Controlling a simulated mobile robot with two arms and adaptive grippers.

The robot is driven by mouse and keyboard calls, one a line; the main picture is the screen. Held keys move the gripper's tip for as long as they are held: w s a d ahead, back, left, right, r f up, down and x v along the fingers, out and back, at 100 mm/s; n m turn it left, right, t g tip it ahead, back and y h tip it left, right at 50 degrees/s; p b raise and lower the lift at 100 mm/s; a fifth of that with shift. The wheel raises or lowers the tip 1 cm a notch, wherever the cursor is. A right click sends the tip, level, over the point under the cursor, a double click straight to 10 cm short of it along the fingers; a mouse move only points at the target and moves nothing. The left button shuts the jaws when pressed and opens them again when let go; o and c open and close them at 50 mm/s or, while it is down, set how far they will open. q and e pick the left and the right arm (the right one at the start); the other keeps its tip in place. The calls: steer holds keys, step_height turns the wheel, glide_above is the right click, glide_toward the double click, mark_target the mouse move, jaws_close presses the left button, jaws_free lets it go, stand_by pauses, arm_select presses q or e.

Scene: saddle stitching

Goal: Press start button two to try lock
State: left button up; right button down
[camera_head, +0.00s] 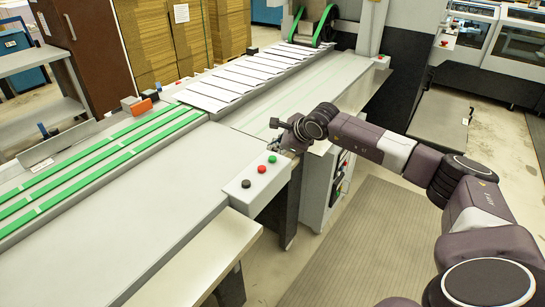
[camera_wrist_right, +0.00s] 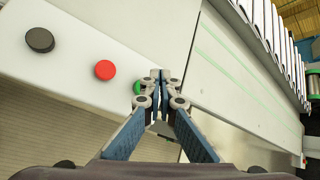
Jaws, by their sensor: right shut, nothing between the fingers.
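A white control panel (camera_head: 244,202) at the machine's corner carries a black button (camera_head: 245,183), a red button (camera_head: 262,169) and a green button (camera_head: 272,159). No label shows which is start button two. My right gripper (camera_head: 287,148) is beside the green button, at the panel's far end. In the right wrist view, my right gripper (camera_wrist_right: 160,74) is shut and empty, its fingertips beside the green button (camera_wrist_right: 137,88), which they partly hide. The red button (camera_wrist_right: 105,70) and black button (camera_wrist_right: 40,40) are clear. Whether the fingertips touch anything I cannot tell. My left gripper is not in view.
A grey conveyor (camera_head: 130,240) with green belts runs along the left. Several white sheets (camera_head: 240,78) lie in a row on the far table. A side panel with knobs (camera_head: 342,172) is below my right arm. The floor mat (camera_head: 350,245) is clear.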

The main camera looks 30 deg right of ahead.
mark_target(274, 159)
steer(key=shift+r+p, duration=0.75)
steer(key=shift+r, duration=1.2)
steer(key=shift+f, duration=0.1)
